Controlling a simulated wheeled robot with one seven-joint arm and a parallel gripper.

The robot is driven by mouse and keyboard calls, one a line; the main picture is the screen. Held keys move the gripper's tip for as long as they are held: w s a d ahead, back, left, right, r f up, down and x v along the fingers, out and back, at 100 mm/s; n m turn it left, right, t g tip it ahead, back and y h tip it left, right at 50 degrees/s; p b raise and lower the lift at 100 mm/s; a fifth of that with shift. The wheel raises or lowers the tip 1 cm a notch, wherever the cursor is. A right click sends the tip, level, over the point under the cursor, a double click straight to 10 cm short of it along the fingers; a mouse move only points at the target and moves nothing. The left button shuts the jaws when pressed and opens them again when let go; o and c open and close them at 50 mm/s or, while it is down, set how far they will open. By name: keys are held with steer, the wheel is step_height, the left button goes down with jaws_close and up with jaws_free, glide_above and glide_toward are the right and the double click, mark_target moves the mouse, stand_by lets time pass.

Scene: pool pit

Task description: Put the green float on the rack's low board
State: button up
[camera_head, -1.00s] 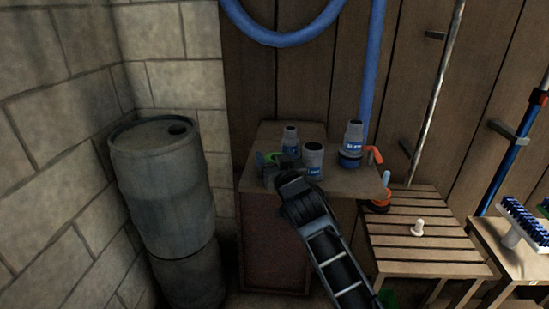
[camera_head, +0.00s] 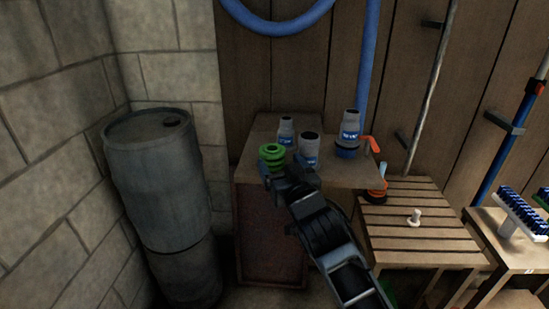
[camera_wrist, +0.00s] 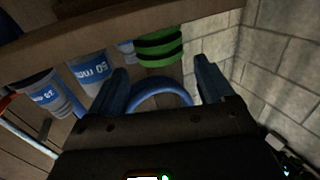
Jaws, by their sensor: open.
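The green float (camera_head: 271,157), a ribbed stack, stands on the top of the wooden cabinet (camera_head: 345,176) at its front left corner. In the wrist view the float (camera_wrist: 159,46) appears ahead of my fingers, roughly between them and a little beyond the tips. My gripper (camera_head: 283,175) is open and empty, just in front of and right of the float. Both fingers show in the wrist view (camera_wrist: 162,68). A slatted wooden rack (camera_head: 420,236) stands to the right. A lower wooden board (camera_head: 500,248) shows beside it; I cannot tell which is the low board.
Several grey-white bottles with blue labels, including one (camera_head: 309,151) close right of the float, stand on the cabinet. A blue brush (camera_head: 521,213) is at far right. A large barrel (camera_head: 158,180) stands left.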

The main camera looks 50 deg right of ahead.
steer(key=s+a+f+n+y, duration=0.2)
steer(key=s+a+f+y, duration=0.1)
steer(key=s+a, duration=0.6)
steer(key=s+a+f+n+y, duration=0.2)
steer(key=s+a+f+y, duration=0.2)
steer(key=s+a, duration=0.6)
steer(key=s+f, duration=0.1)
steer(key=s, duration=0.7)
steer(key=shift+f+n, duration=0.4)
steer(key=s+r, duration=0.1)
steer(key=s, duration=0.2)
steer(key=s+a+r+y, duration=0.1)
steer(key=s, duration=0.2)
steer(key=s+a+r+n+y, duration=0.1)
steer(key=s, duration=0.3)
steer(key=shift+r+g, duration=0.1)
steer(key=shift+g, duration=0.3)
steer(key=shift+c, duration=0.4)
